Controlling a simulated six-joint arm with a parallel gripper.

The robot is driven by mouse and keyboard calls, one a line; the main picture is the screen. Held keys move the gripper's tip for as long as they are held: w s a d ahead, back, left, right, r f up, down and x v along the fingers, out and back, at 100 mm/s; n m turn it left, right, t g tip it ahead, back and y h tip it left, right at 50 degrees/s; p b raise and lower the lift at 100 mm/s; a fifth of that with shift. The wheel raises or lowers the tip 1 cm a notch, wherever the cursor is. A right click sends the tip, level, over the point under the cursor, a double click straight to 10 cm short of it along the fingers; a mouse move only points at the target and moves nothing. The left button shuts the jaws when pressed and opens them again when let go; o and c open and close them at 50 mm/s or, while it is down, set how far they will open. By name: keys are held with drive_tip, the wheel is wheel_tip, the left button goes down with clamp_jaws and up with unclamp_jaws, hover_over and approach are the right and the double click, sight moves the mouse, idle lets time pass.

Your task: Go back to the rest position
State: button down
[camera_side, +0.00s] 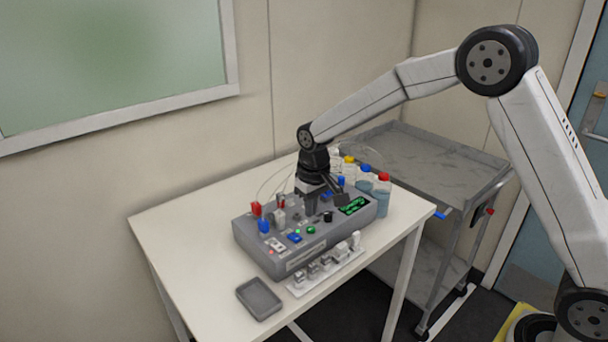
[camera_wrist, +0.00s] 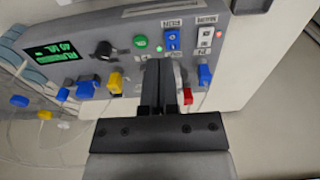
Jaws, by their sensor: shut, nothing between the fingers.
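My gripper (camera_side: 311,205) is shut and empty, pointing down over the top of the grey bioreactor control box (camera_side: 262,246). In the wrist view my gripper (camera_wrist: 159,70) has its fingers together in front of the panel. The panel shows a green lit display (camera_wrist: 55,53), a black knob (camera_wrist: 104,50), a green button (camera_wrist: 141,42) and a blue switch (camera_wrist: 172,40). I cannot tell whether the fingertips touch the panel. Part of the panel is hidden behind the fingers.
Bottles with coloured caps (camera_side: 382,196) stand behind the box at the right, with thin tubes arching over it. A grey tray (camera_side: 259,298) and a white rack of small parts (camera_side: 322,270) are in front. A metal cart (camera_side: 440,165) stands right of the table (camera_side: 180,255).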

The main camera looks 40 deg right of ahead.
drive_tip(key=s+d+t, duration=0.2)
drive_tip(key=s+d, duration=0.1)
drive_tip(key=s, duration=1.8)
drive_tip(key=shift+s+d+f, duration=0.2)
drive_tip(key=shift+s+f, duration=0.1)
drive_tip(key=shift+s, duration=0.1)
